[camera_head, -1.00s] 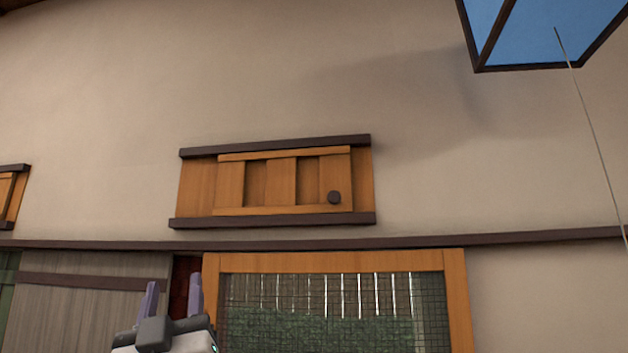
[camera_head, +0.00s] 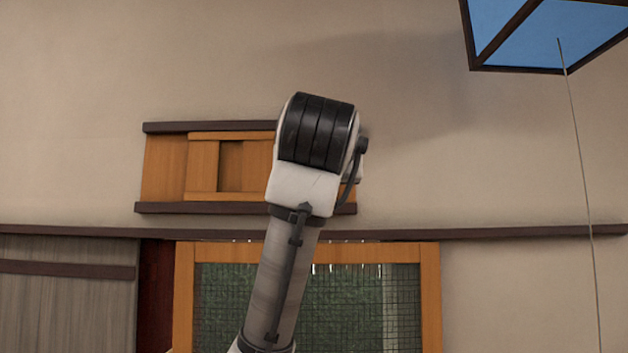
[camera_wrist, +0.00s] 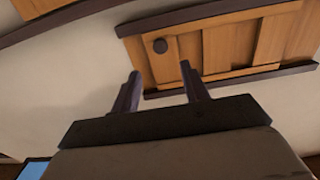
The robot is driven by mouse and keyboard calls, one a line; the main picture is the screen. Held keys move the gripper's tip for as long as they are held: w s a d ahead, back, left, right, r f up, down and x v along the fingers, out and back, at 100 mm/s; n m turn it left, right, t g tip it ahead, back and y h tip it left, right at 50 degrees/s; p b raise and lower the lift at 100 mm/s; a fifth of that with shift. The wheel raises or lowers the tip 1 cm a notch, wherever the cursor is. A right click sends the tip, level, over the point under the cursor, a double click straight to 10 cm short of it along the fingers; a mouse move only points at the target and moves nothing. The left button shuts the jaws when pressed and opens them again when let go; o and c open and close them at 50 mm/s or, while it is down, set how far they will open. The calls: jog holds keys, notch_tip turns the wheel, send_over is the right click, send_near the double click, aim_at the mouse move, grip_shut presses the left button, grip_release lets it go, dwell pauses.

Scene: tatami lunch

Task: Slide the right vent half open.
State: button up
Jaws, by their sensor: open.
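The right vent (camera_head: 165,168) is a wooden frame with dark rails high on the wall. Its slatted sliding panel (camera_head: 202,166) is partly hidden behind my arm in the head view, and the knob is hidden there. In the wrist view, which looks turned over, the panel (camera_wrist: 225,45) carries a round dark knob (camera_wrist: 160,46) near its left end. My gripper (camera_wrist: 160,68) is open and empty. Its fingertips appear just below the knob in the picture, one to each side. I cannot tell how far they are from it. My gripper is hidden in the head view.
A long dark beam (camera_head: 500,232) runs along the wall under the vent. Below it is a wood-framed mesh window (camera_head: 430,290). A blue-paned dark frame with a hanging cord (camera_head: 535,35) is at the upper right. The wall around the vent is clear.

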jog(key=shift+w+p, duration=2.35)
jog(key=shift+w, duration=3.5)
jog(key=shift+a, duration=0.1)
jog(key=shift+c, duration=0.2)
grip_shut()
